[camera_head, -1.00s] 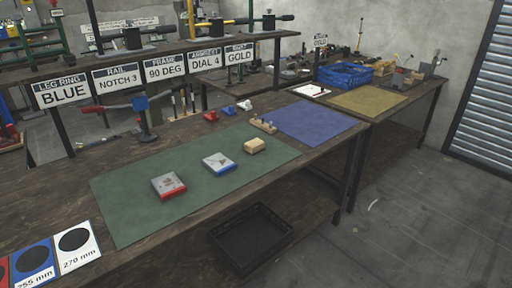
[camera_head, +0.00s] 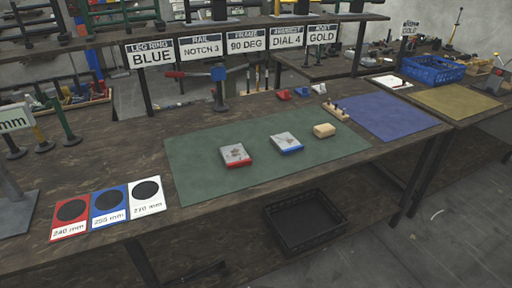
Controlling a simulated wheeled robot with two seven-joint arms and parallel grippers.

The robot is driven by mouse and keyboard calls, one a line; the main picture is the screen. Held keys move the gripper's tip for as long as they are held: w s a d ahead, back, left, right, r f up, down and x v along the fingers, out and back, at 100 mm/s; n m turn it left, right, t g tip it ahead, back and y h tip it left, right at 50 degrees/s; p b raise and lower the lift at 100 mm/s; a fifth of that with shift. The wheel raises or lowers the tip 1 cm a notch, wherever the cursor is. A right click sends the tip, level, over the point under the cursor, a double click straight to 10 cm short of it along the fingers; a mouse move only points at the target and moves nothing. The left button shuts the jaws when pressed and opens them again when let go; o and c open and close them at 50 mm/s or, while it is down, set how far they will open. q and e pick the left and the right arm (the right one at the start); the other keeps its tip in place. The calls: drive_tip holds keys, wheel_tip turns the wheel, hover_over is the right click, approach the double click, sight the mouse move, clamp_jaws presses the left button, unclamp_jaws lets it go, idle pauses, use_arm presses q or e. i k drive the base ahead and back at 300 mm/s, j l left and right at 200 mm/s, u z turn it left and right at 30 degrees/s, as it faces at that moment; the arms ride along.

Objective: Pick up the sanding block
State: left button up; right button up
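A small tan block (camera_head: 324,130), which looks like the sanding block, lies on the green mat (camera_head: 215,178) near its right end. To its left on the mat lies a grey-topped box with a blue edge (camera_head: 287,143). Further left lies a grey-topped box with a red edge (camera_head: 235,155). Neither of my grippers shows in the head view, and nothing touches the tan block.
A blue mat (camera_head: 390,115) and a small pegged wooden rack (camera_head: 336,111) are right of the green mat. Size cards (camera_head: 109,205) lie at the front left. A black crate (camera_head: 305,222) sits below the bench. Labelled signs (camera_head: 243,43) stand behind.

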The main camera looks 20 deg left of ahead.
sight(324, 130)
drive_tip(key=l+u, duration=0.1)
drive_tip(key=u, duration=0.4)
drive_tip(key=i+l+u, duration=0.35)
drive_tip(key=l+u, duration=0.2)
drive_tip(key=l, duration=0.2)
drive_tip(key=i+l+u, duration=0.1)
drive_tip(key=l, duration=0.35)
drive_tip(key=i+l+u, duration=0.1)
drive_tip(key=l, duration=0.4)
drive_tip(key=i+l, duration=0.1)
drive_tip(key=l, duration=0.4)
drive_tip(key=i+l+u, duration=0.15)
drive_tip(key=l, duration=0.35)
drive_tip(key=i+l, duration=0.1)
drive_tip(key=l, duration=1.4)
drive_tip(key=i, duration=0.1)
